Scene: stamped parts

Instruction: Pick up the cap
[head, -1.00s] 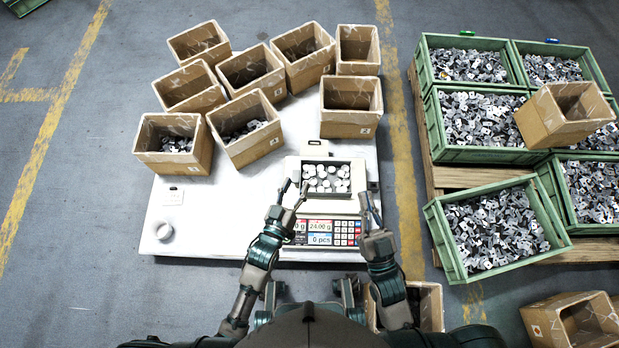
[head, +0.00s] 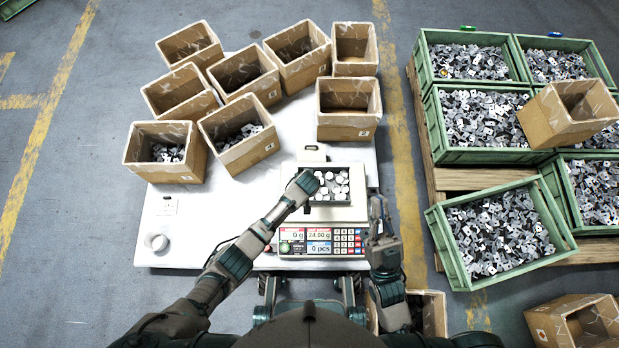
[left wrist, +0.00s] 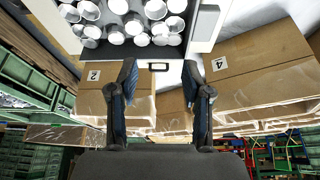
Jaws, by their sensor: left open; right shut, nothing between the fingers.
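Several white round caps (head: 336,183) lie in the dark tray (head: 345,199) on top of the weighing scale (head: 320,238). They also show as silvery cups at the top of the left wrist view (left wrist: 135,20). My left gripper (head: 306,182) reaches over the tray's left edge in the head view; its fingers are mostly hidden there by the hand. In the left wrist view its two fingers (left wrist: 163,85) are apart with nothing between them. My right gripper (head: 377,212) is shut and empty, to the right of the scale.
Several cardboard boxes (head: 346,127) stand on the white table (head: 270,188) behind the scale, some holding parts. A small white ring-shaped thing (head: 157,242) lies at the table's left. Green crates (head: 497,158) of stamped parts stand at the right.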

